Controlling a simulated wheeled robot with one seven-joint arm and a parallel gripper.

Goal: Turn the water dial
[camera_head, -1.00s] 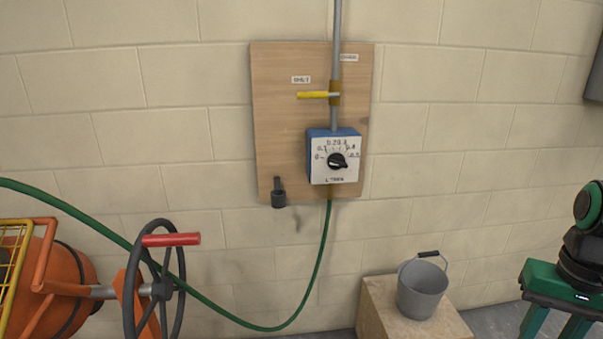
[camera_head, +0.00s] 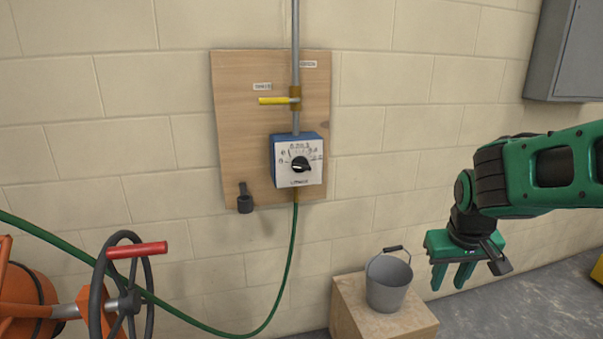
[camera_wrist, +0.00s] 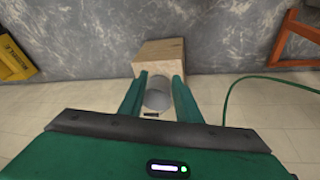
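The water dial is a black knob (camera_head: 300,164) on the white, numbered face of a blue box (camera_head: 282,160), fixed to a wooden board on the wall. The knob's exact setting is too small to read. My gripper (camera_head: 452,279) is right of the dial and lower, well apart from it, pointing down. Its two green fingers stand apart with nothing between them in the head view. In the wrist view my gripper (camera_wrist: 158,92) is also open, with the bucket beyond the fingers. The dial is not seen in the wrist view.
A yellow valve lever (camera_head: 273,100) sits on the pipe above the dial. A green hose (camera_head: 287,270) hangs below. A grey bucket (camera_head: 388,284) stands on a wooden block (camera_head: 343,308). The mixer's handwheel (camera_head: 123,290) is lower left. A grey cabinet (camera_head: 568,55) hangs upper right.

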